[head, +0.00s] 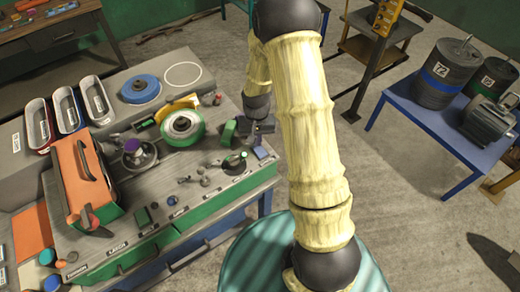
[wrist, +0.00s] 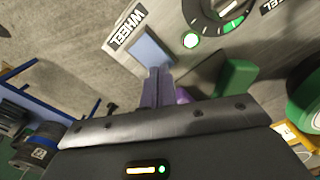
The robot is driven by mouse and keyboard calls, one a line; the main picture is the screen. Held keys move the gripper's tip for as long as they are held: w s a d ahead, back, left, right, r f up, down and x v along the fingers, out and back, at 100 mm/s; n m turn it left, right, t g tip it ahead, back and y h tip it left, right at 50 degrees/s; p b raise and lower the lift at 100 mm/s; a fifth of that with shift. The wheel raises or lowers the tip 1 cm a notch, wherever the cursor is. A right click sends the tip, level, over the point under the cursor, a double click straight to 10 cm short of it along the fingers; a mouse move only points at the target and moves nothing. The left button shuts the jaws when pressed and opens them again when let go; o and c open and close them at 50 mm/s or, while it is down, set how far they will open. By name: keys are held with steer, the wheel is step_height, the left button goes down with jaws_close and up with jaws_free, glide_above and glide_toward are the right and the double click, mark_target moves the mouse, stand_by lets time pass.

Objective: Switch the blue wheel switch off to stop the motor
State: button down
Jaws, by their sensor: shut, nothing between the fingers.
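The blue wheel switch (wrist: 152,50) is a flat blue plate beside a "WHEEL" label in the wrist view. It shows small at the bench's right end in the head view (head: 261,152). My gripper (wrist: 158,76) is shut and empty, with its fingertips at the plate's lower edge in the wrist view. I cannot tell whether they touch it. In the head view my gripper (head: 257,138) is over the right end of the bench, just above the switch. A round green lamp (wrist: 190,41) beside the switch looks lit.
A dark dial (wrist: 222,12) with a green mark is close to the switch. A green block (wrist: 235,78) stands right of my fingers. The green-rimmed wheel (head: 196,137) is on the bench to the left. A blue table (head: 420,118) with drums stands at right, across open floor.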

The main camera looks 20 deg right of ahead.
steer(key=shift+f+b, duration=0.45)
steer(key=shift+f, duration=0.2)
stand_by(0.3)
steer(key=shift+r, duration=0.15)
steer(key=shift+r+p, duration=2.6)
steer(key=shift+r, duration=0.8)
steer(key=s+r+n+t+b, duration=0.2)
steer(key=s+r+b, duration=0.5)
steer(key=s, duration=0.7)
steer(key=shift+s+r+t, duration=0.2)
steer(key=shift+r+t, duration=0.1)
steer(key=shift+r, duration=0.6)
